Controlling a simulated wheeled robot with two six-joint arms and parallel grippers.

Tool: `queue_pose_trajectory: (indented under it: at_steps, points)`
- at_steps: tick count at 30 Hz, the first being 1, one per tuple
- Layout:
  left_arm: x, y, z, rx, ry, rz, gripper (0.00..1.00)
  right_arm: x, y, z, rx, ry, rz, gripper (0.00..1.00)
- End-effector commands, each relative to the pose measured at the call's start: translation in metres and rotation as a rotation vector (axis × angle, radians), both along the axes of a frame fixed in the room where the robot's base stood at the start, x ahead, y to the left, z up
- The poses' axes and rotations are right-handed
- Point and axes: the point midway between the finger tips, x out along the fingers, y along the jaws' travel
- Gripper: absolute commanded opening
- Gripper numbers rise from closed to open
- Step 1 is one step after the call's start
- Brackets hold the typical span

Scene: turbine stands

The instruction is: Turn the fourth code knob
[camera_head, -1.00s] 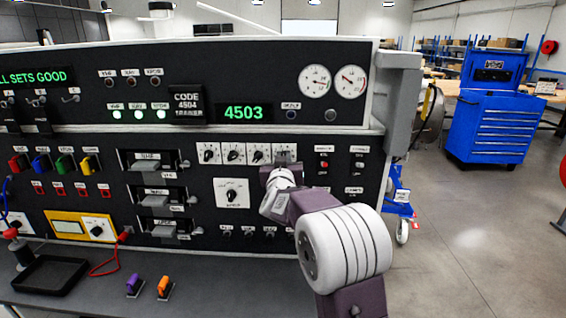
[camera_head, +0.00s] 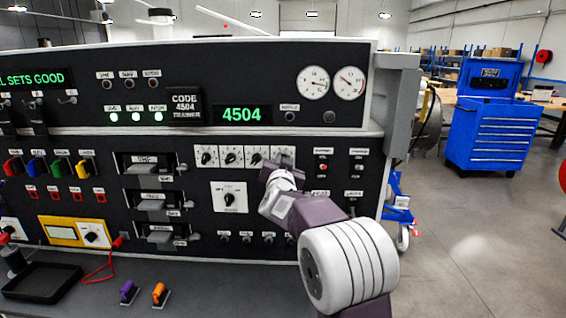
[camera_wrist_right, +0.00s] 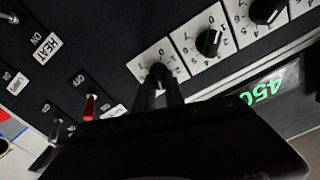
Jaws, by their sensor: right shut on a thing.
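The row of code knobs sits on white plates in the upper middle of the black panel. The first (camera_head: 206,157), second (camera_head: 231,156) and third (camera_head: 256,155) show in the head view. The fourth code knob (camera_wrist_right: 158,72) is the rightmost, mostly hidden by my right gripper (camera_head: 283,160). In the right wrist view the jaws (camera_wrist_right: 168,88) are closed around that knob. The code display (camera_head: 241,115) reads 4504 in green. The label beside it (camera_head: 187,105) reads CODE 4504. My left gripper is not seen.
A red toggle switch (camera_wrist_right: 89,107) stands close beside the gripper. A larger knob (camera_head: 229,197) is below the code row. Purple (camera_head: 128,291) and orange (camera_head: 160,293) pieces and a black tray (camera_head: 42,283) lie on the ledge. A blue tool cabinet (camera_head: 491,130) stands at right.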

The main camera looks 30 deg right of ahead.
Motion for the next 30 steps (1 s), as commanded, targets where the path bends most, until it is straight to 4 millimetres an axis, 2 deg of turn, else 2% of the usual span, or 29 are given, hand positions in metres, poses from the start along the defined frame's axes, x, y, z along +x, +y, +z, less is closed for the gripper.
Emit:
queue_pose_trajectory:
  at_steps: [7,8,10,20,23,30]
  points:
    - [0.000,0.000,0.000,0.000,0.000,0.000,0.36,0.000,0.000,0.001,0.000,-0.001,0.000,0.00]
    - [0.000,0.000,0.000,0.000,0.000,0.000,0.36,0.000,0.000,0.001,0.000,-0.001,0.000,0.17]
    - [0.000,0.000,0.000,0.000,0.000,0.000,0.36,0.000,0.000,0.001,-0.001,0.000,0.000,0.36]
    - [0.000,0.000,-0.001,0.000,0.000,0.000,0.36,-0.002,0.002,0.000,-0.002,-0.001,0.001,0.36]
    - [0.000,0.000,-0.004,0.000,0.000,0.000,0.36,-0.014,0.010,0.000,-0.001,0.000,0.003,0.36]
    - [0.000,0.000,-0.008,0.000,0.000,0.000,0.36,-0.059,0.037,0.000,-0.001,0.000,0.003,0.36]
